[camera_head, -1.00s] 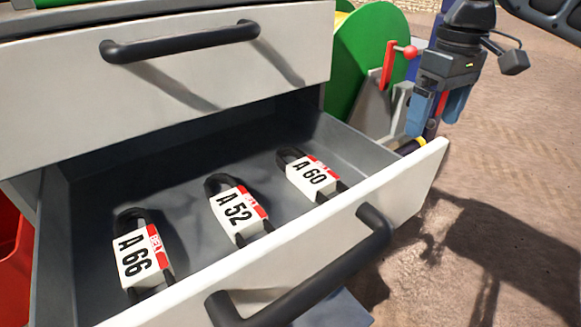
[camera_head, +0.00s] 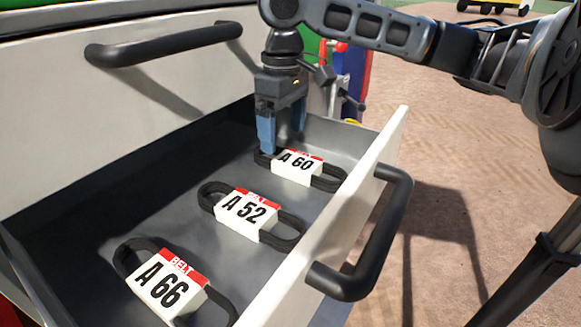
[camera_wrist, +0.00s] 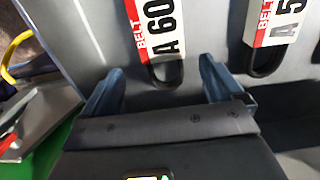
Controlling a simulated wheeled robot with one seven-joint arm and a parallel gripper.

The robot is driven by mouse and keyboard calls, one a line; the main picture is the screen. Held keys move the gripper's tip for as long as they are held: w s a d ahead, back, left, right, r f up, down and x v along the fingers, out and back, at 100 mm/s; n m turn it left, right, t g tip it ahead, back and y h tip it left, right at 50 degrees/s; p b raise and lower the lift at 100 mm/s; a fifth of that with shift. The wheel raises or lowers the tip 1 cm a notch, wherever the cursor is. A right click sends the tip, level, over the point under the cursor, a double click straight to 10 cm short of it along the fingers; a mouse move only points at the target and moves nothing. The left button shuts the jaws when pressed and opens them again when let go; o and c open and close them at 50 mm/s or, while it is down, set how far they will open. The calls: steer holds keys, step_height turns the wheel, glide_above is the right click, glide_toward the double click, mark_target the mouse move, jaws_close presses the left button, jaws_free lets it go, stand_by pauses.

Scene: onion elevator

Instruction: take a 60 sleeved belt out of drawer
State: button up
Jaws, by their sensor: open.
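The A 60 sleeved belt (camera_head: 297,167), a black loop in a white and red sleeve, lies flat at the far end of the open drawer (camera_head: 352,215). My gripper (camera_head: 282,148) points down into the drawer by the back end of that belt. It is open and empty, and one blue finger hides part of the black loop. In the wrist view the loop end of the A 60 belt (camera_wrist: 165,77) shows ahead of and between the open fingers (camera_wrist: 160,78). I cannot tell whether a finger touches the belt.
The A 52 belt (camera_head: 246,212) and the A 66 belt (camera_head: 168,285) lie nearer in the same drawer. A closed drawer (camera_head: 150,95) with a black handle (camera_head: 165,44) stands above. The open drawer's handle (camera_head: 385,235) sticks out at the front.

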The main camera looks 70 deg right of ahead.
mark_target(284, 154)
steer(key=shift+a+f+p, duration=0.2)
steer(key=shift+f+p, duration=0.15)
steer(key=shift+f, duration=2.2)
steer(key=c, duration=1.2)
steer(key=shift+c, duration=0.3)
steer(key=shift+r, duration=0.15)
